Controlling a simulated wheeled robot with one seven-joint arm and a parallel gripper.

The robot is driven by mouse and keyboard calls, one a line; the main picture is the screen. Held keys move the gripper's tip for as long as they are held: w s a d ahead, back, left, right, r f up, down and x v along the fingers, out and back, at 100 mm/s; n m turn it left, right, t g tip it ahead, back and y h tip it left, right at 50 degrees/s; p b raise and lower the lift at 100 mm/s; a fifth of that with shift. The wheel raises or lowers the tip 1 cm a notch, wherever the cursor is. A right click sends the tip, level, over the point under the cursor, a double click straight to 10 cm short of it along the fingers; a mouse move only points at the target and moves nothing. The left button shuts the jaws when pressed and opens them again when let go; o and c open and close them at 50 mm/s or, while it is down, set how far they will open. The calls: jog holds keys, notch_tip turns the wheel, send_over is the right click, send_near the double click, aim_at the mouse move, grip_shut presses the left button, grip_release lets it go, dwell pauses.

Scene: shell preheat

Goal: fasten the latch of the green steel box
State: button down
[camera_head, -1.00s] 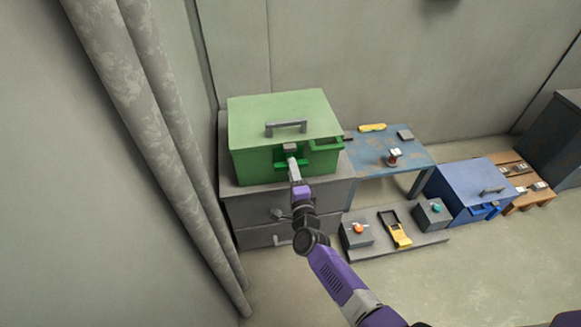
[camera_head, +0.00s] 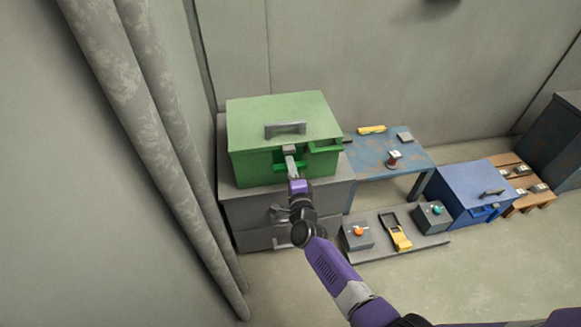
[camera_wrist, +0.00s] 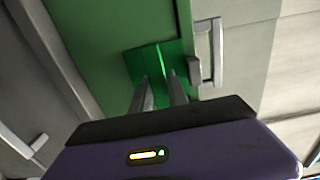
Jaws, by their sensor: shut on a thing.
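The green steel box (camera_head: 250,160) stands on a grey drawer cabinet at the left, its lid down with a grey handle (camera_head: 285,130) on top. My gripper (camera_head: 290,157) is at the middle of the box's front, just below the lid edge. In the wrist view my gripper (camera_wrist: 160,88) has its two fingers at a bright green latch plate (camera_wrist: 147,57), shut on it with a narrow gap between the fingers. A small grey block (camera_wrist: 195,72) sits beside the plate, near the lid handle. The fingers hide part of the latch.
The grey drawer cabinet (camera_head: 240,212) has protruding handles below my gripper. A blue table (camera_head: 370,155) with small items stands to the right. A low grey platform with switch boxes and a yellow meter (camera_head: 396,232) is in front of it. Pipes (camera_head: 170,150) run down the left wall.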

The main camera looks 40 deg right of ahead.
jog(key=n+p, duration=0.1)
jog(key=n, duration=0.3)
jog(key=shift+n+p, duration=0.3)
jog(key=shift+p, duration=0.05)
jog(key=n+p, duration=0.1)
jog(key=n, duration=0.3)
jog(key=shift+n, duration=0.3)
jog(key=n+p, duration=0.1)
jog(key=n, duration=0.3)
jog(key=shift+n+p, duration=0.75)
jog(key=shift+n, duration=1.65)
jog(key=shift+f, duration=0.1)
jog(key=c, duration=1.3)
grip_release()
